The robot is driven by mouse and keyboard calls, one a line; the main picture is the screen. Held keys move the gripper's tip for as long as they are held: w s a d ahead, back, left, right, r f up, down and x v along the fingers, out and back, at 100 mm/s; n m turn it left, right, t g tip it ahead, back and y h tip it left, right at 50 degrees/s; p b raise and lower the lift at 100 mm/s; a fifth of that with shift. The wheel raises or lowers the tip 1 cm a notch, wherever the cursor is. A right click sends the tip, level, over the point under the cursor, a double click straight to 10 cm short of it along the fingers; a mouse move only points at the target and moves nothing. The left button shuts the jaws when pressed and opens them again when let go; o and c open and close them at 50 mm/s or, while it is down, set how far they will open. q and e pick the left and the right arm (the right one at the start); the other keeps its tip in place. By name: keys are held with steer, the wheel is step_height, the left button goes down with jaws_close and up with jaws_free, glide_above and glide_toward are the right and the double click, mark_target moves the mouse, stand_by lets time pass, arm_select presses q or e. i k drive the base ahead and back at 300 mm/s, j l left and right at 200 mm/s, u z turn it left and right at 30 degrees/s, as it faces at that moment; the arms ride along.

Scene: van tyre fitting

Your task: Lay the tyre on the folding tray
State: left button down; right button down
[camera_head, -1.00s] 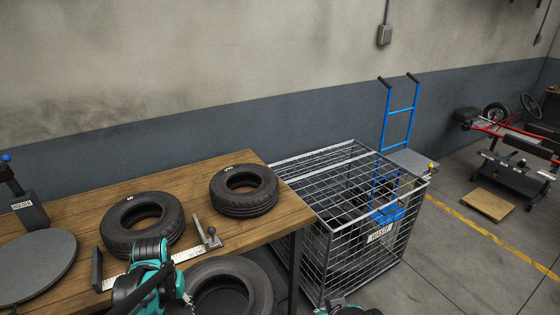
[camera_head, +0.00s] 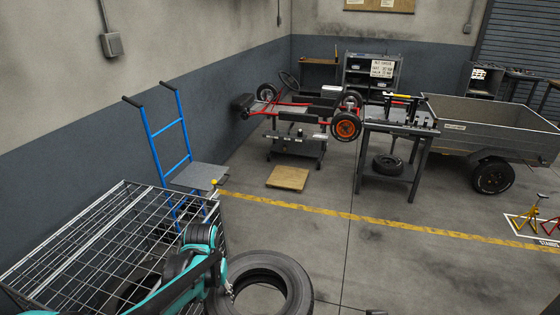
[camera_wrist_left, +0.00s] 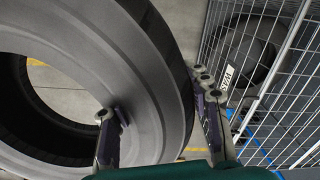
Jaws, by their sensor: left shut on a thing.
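A black tyre (camera_head: 299,284) is at the bottom middle of the head view, its ring facing up towards the camera. My left gripper (camera_head: 226,283) is shut on the left side of its ring. In the left wrist view the tyre (camera_wrist_left: 150,60) fills the left half, with my gripper's fingers (camera_wrist_left: 162,100) on either side of its wall. A flat grey plate (camera_head: 198,176) beside the blue hand truck appears to be the folding tray. It looks level and bare. My right gripper's jaws do not show.
A wire cage (camera_head: 75,255) stands at left, between my arm and the wall; in the wrist view its mesh (camera_wrist_left: 290,110) is close beside the fingers. A blue hand truck (camera_head: 168,130) stands behind it. Floor to the right is open, with a wooden board (camera_head: 288,178) farther back.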

mark_target(201, 175)
steer(key=i+l+z, duration=0.25)
steer(key=i, duration=0.6)
steer(key=i+z, duration=0.3)
steer(key=i, duration=0.6)
steer(key=i+u, duration=0.25)
steer(key=i, duration=0.35)
steer(key=i+l+u, duration=0.1)
steer(key=i+u, duration=0.15)
steer(key=i, duration=0.35)
steer(key=i+l+u, duration=0.25)
steer(key=i, duration=0.35)
steer(key=i+u, duration=0.4)
steer(key=i+l+u, duration=0.1)
steer(key=i+u, duration=0.3)
steer(key=i+l+u, duration=0.2)
steer(key=u, duration=0.2)
steer(key=i, duration=0.15)
